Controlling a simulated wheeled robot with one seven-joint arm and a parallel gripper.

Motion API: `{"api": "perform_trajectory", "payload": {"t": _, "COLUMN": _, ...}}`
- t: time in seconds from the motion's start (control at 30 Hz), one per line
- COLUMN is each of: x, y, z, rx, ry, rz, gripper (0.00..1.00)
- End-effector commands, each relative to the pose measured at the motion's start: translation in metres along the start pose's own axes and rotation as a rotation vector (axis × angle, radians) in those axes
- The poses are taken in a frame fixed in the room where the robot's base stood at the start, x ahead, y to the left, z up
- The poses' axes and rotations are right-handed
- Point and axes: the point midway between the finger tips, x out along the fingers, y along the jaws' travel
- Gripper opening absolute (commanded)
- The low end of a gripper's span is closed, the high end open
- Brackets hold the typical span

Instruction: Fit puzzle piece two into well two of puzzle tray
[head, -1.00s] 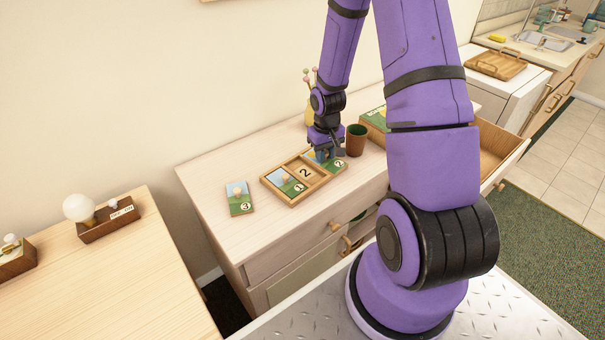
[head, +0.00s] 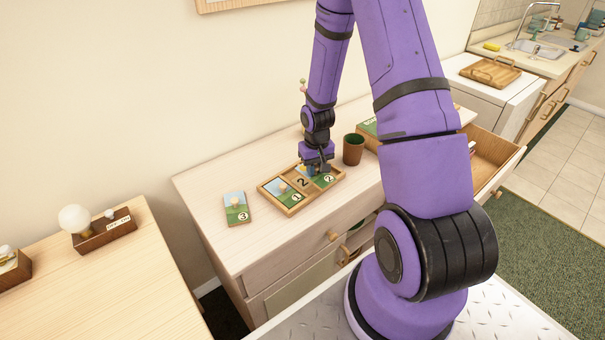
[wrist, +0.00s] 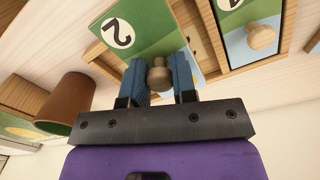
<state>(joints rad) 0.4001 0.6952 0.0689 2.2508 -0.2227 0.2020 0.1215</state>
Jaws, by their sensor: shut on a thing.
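Puzzle piece two (head: 326,180), a green and blue tile marked 2 with a round wooden knob, is in my gripper (head: 317,170). In the wrist view, the blue fingers of my gripper (wrist: 160,82) are shut on the knob of piece two (wrist: 148,30). The wooden puzzle tray (head: 292,212) lies on the dresser. Its well two, marked 2 (head: 303,183), is bare in the middle. Piece two is over the tray's right part, beside well two; its height above the tray is hard to tell. Puzzle piece one (head: 283,188) sits in the left well.
Puzzle piece three (head: 236,208) lies on the dresser left of the tray. The dresser top (head: 215,180) is clear around piece three.

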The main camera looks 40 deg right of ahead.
Motion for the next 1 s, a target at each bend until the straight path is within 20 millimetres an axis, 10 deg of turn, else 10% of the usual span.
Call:
{"api": "perform_trajectory", "payload": {"t": 0.9, "x": 0.039, "y": -0.030, "z": -0.032, "rx": 0.002, "ry": 0.001, "rz": 0.000, "gripper": 0.00}}
{"api": "perform_trajectory", "payload": {"t": 0.93, "x": 0.039, "y": -0.030, "z": -0.032, "rx": 0.002, "ry": 0.000, "rz": 0.000, "gripper": 0.28}}
{"api": "perform_trajectory", "payload": {"t": 1.0, "x": 0.039, "y": -0.030, "z": -0.032, "rx": 0.002, "ry": 0.000, "rz": 0.000, "gripper": 0.44}}
